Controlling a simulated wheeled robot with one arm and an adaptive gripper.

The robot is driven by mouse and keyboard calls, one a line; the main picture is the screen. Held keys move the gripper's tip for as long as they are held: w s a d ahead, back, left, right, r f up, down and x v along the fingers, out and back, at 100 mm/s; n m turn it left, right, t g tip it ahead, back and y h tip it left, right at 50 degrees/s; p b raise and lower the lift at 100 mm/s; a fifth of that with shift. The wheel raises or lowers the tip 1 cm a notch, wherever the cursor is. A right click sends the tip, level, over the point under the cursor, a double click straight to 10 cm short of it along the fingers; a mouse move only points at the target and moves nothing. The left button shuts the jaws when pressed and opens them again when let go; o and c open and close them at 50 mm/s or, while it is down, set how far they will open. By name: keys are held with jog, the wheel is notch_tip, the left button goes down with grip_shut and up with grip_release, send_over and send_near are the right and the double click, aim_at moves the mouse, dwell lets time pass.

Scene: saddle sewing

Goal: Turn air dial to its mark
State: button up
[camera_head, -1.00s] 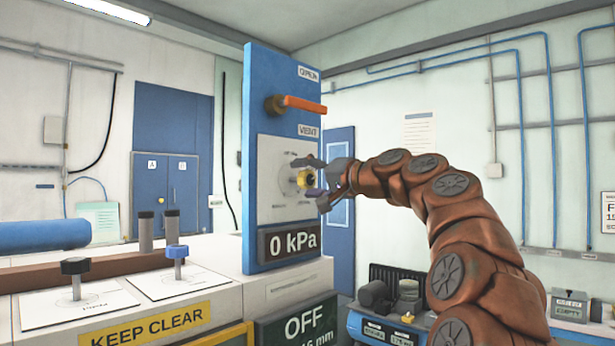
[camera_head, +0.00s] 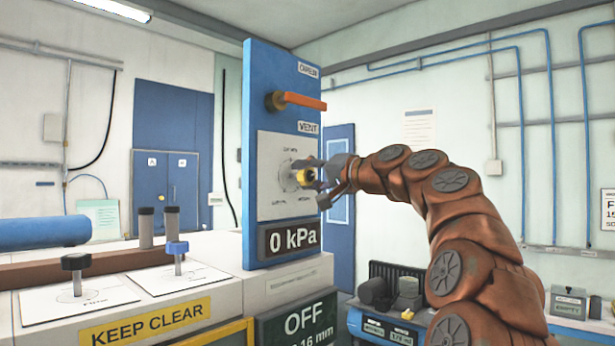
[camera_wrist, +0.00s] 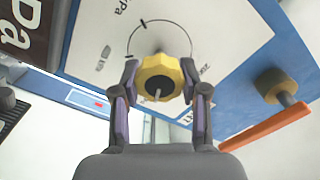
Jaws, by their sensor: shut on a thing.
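The air dial is a yellow knob with a dark centre and a pale pointer (camera_wrist: 158,74), mounted on a white scale plate (camera_wrist: 210,28) on the blue panel. In the wrist view my gripper (camera_wrist: 160,92) has one finger on each side of the knob and is shut on it. In the head view the dial (camera_head: 305,177) is partly covered by my gripper (camera_head: 313,175), which reaches in from the right. A curved scale line with dark ticks runs around the knob. I cannot tell which tick is the mark. The display (camera_head: 290,238) below reads 0 kPa.
An orange lever (camera_head: 303,101) sticks out of the blue panel (camera_head: 262,70) above the dial, near a VENT label. Two smaller knobs (camera_head: 76,263) (camera_head: 177,250) stand on the white bench at left. A blue equipment cart (camera_head: 385,328) stands low behind my arm.

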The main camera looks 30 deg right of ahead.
jog(key=shift+f+n+b, duration=0.15)
jog(key=shift+n+b, duration=0.15)
jog(key=shift+b, duration=0.1)
jog(key=shift+n+b, duration=0.8)
jog(key=shift+n, duration=0.2)
jog(key=n+b, duration=0.1)
jog(key=n, duration=0.1)
jog(key=shift+r+n, duration=0.2)
jog(key=shift+n, duration=0.2)
jog(key=shift+a+f+n, duration=0.1)
jog(key=shift+n, duration=2)
jog(key=shift+a+n, duration=0.1)
jog(key=shift+n, duration=1.9)
